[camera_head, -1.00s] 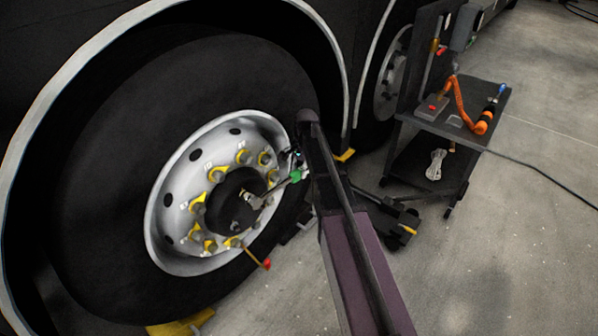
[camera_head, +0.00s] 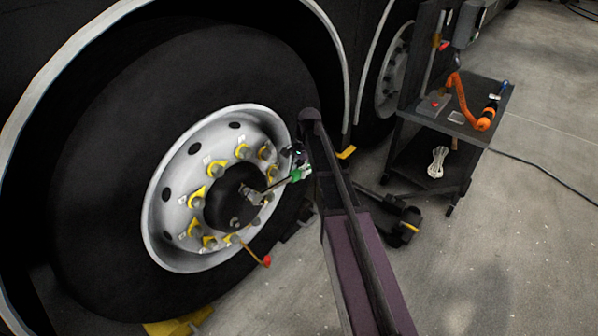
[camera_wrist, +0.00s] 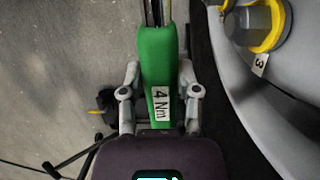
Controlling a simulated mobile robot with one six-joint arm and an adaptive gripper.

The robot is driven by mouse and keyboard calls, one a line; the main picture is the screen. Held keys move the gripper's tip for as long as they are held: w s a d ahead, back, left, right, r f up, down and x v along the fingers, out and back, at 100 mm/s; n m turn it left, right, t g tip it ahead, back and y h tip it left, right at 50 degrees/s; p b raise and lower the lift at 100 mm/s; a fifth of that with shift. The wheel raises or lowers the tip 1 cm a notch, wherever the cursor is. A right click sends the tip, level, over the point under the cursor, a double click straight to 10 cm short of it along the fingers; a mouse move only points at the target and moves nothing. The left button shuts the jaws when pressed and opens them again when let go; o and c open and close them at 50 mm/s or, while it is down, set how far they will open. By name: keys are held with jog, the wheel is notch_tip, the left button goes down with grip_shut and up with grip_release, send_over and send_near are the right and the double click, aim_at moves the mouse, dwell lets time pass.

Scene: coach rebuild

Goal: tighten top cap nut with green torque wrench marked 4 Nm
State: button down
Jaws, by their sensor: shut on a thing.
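The green torque wrench marked 4 Nm (camera_wrist: 158,50) is in my gripper (camera_wrist: 159,78), whose two fingers are closed on its handle in the wrist view. In the head view the green handle (camera_head: 296,175) is beside the end of my arm. Its metal shaft runs left and down to the black hub cover (camera_head: 223,207) at the wheel's centre. The wrench head (camera_head: 251,195) is at the upper right of that cover, near a bright metal fitting. The top cap nut cannot be made out clearly there, and I cannot tell whether the head is seated on it.
The wheel rim (camera_head: 158,218) carries several lug nuts with yellow pointers. A thin rod with a red tip (camera_head: 266,261) sticks out at its lower right. A trolley (camera_head: 456,127) with an orange tool stands at right. Grey floor (camera_head: 475,260) is open at lower right.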

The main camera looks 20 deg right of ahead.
aim_at(297, 180)
jog(key=shift+f, duration=0.2)
jog(key=shift+s+a+f+b, duration=0.1)
jog(key=shift+f+b, duration=0.25)
jog(key=shift+b, duration=0.35)
jog(key=shift+a+f+g+y+b, duration=0.1)
jog(key=shift+f+g+y+b, duration=0.3)
jog(key=shift+f+y+b, duration=0.25)
jog(key=shift+s+f+b, duration=0.1)
jog(key=shift+f+b, duration=0.1)
jog(key=shift+b, duration=0.3)
jog(key=shift+s+a+f+b, duration=0.15)
jog(key=shift+f+b, duration=0.15)
jog(key=shift+b, duration=0.15)
jog(key=shift+s+a+f+g+y+b, duration=0.2)
jog(key=shift+f+g+y+b, duration=0.1)
jog(key=shift+f+b, duration=0.45)
jog(key=shift+s+a+f+g+y+b, duration=0.1)
jog(key=shift+a+f+g+y+b, duration=0.25)
jog(key=shift+b, duration=0.65)
jog(key=shift+s+a+f+g+y+b, duration=0.15)
jog(key=shift+f+y+b, duration=0.15)
jog(key=shift+f+b, duration=0.45)
jog(key=shift+s+d+r, duration=0.1)
jog(key=shift+r, duration=0.05)
jog(key=shift+s+d, duration=0.9)
jog(key=shift+s, duration=0.2)
jog(key=shift+s+d, duration=0.9)
jog(key=shift+s, duration=0.2)
